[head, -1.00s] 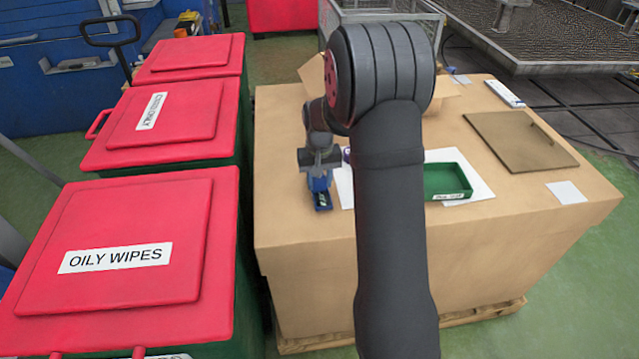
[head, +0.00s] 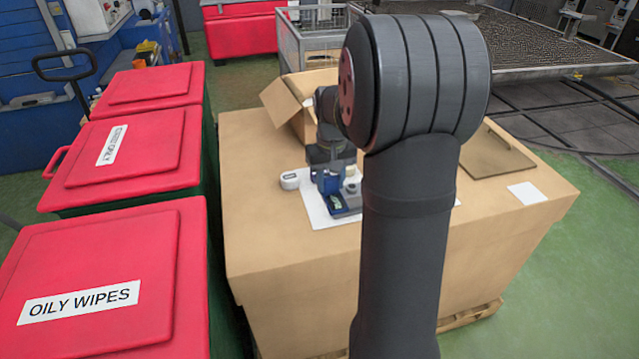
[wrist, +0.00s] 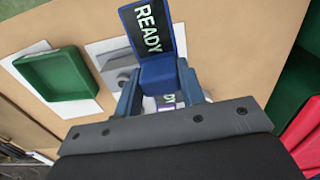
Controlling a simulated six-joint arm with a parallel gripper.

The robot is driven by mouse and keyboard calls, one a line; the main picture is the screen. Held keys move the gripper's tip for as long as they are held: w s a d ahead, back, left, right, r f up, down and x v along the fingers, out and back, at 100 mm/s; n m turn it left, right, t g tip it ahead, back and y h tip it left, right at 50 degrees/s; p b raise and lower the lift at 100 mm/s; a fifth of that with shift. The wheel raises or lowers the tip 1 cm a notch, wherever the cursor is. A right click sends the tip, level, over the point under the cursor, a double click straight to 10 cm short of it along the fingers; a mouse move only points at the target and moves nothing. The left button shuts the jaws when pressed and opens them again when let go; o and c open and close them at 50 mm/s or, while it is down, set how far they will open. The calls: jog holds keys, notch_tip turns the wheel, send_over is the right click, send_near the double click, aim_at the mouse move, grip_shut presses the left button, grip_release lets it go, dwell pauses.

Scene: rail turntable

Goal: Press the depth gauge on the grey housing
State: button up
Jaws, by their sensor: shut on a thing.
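The depth gauge (wrist: 152,32) is blue with a dark display reading READY; it also shows in the head view (head: 345,203). My gripper (wrist: 160,88) is shut on it, one blue finger on each side. The grey housing (wrist: 121,74) is just left of the gauge in the wrist view, on a white sheet (wrist: 98,50). In the head view the housing (head: 352,186) shows partly behind the gauge. The gauge appears held above the sheet, beside the housing; I cannot tell whether they touch.
A green tray (wrist: 62,76) lies beyond the housing; my arm hides it in the head view. A white rounded object (head: 292,179) lies left of my gripper. An open cardboard box (head: 290,105) stands behind. Red-lidded bins (head: 105,255) stand to the left.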

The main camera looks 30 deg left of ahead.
jog(key=o, duration=0.5)
jog(key=c, duration=0.3)
jog(key=w+d+r, duration=0.2)
jog(key=w+r, duration=0.1)
jog(key=w, duration=0.6)
jog(key=shift+w+f, duration=0.2)
jog(key=shift+f, duration=2.6)
jog(key=shift+f, duration=0.6)
notch_tip(320, 180, up, 7)
